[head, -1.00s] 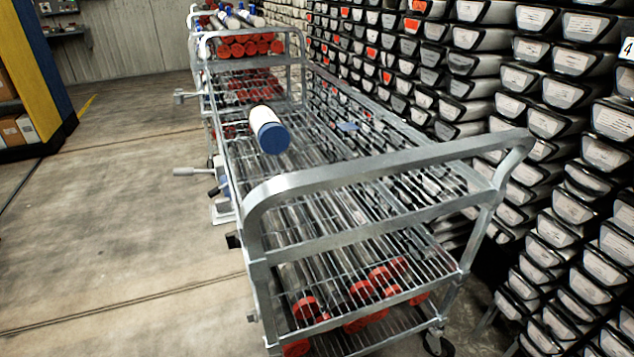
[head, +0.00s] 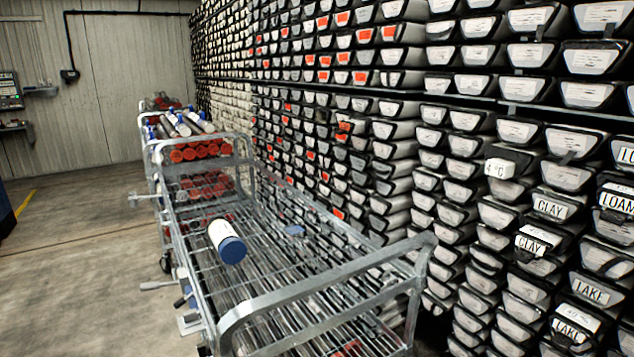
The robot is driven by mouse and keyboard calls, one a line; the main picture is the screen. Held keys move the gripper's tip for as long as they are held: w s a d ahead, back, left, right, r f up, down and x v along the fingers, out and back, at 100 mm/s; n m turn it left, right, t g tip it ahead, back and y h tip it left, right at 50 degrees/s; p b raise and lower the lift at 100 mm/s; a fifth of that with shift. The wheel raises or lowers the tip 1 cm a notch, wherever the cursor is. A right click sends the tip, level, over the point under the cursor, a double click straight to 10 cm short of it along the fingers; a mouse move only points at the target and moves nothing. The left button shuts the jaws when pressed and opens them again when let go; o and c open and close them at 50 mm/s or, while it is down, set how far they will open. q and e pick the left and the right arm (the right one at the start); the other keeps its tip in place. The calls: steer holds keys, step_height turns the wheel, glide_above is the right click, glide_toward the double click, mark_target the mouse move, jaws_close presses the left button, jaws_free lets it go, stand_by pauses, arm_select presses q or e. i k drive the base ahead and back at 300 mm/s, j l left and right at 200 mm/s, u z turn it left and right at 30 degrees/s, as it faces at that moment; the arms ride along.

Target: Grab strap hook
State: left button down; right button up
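No strap hook can be made out for certain in the head view. A small black and white fitting (head: 187,300) with a lever sits at the left side of the near metal cart (head: 330,290); I cannot tell whether it is a hook. A white tube with a blue cap (head: 230,246) lies on the cart's top wire shelf. A small flat blue item (head: 294,231) lies farther right on the same shelf. Neither of my grippers shows in the view.
Stacked trays with labelled ends (head: 480,165) fill the right side, close beside the cart. More carts with red-capped tubes (head: 200,151) stand behind. The concrete floor (head: 80,290) on the left is clear. A wall panel (head: 10,90) is at far left.

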mark_target(192, 318)
steer(key=k, duration=0.25)
steer(key=k+z, duration=0.2)
steer(key=z, duration=0.2)
steer(key=k+l+z, duration=0.1)
steer(key=z, duration=0.25)
steer(key=k+j+z, duration=0.1)
steer(key=z, duration=1.5)
steer(key=k+j, duration=0.2)
steer(key=j, duration=0.2)
steer(key=k+j+z, duration=0.15)
steer(key=j, duration=0.3)
steer(key=k+j, duration=0.25)
steer(key=j, duration=0.2)
steer(key=k+j, duration=0.25)
steer(key=j, duration=0.15)
steer(key=k+j, duration=0.25)
steer(key=j, duration=0.2)
steer(key=k+j, duration=0.25)
steer(key=j, duration=0.2)
steer(key=k+j, duration=0.25)
steer(key=j, duration=0.2)
steer(key=k+j, duration=0.25)
steer(key=j, duration=0.15)
